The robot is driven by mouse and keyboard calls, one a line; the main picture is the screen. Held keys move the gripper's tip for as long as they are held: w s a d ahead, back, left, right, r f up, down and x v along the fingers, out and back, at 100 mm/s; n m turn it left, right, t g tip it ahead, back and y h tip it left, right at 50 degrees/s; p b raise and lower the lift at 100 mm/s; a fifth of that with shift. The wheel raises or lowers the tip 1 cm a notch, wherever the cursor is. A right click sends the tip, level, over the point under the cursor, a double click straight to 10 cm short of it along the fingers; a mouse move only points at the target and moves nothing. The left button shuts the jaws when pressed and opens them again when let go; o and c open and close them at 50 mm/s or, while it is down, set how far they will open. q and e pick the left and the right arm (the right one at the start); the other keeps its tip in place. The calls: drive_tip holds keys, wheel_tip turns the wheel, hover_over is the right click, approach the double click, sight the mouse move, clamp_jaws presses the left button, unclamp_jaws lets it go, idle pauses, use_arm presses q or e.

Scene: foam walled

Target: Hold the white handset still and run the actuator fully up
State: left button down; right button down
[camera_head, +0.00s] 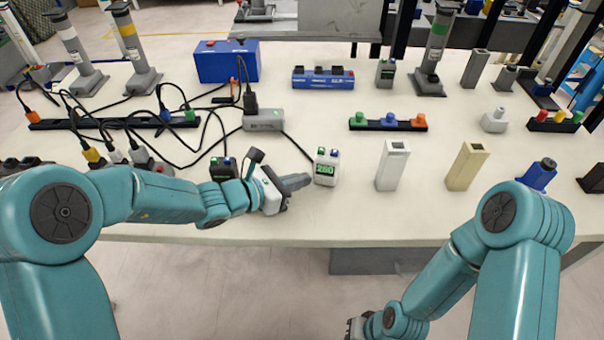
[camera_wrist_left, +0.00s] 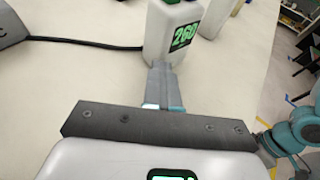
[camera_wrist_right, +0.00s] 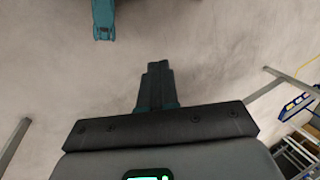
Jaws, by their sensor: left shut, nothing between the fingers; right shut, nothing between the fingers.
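The white handset (camera_head: 326,167) stands upright near the table's front edge, with a green display and a green and a blue button on top. It also shows in the left wrist view (camera_wrist_left: 172,38), its display reading 260. My left gripper (camera_head: 306,181) is shut and empty, its fingertips just left of the handset's side; I cannot tell whether they touch it. A cable runs from the handset to a grey box (camera_head: 263,121). Column actuators with white (camera_head: 73,50), yellow (camera_head: 132,45) and green (camera_head: 435,50) bands stand at the back. My right gripper (camera_wrist_right: 157,75) is shut and empty over the floor.
A dark handset (camera_head: 222,168) stands behind my left forearm. A white block (camera_head: 393,166) and a beige block (camera_head: 467,167) stand right of the white handset. A three-button strip (camera_head: 388,123) lies behind them. Cables crowd the table's left side. The front edge right of my left gripper is clear.

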use_arm(q)
drive_tip(key=shift+c, duration=1.4)
unclamp_jaws()
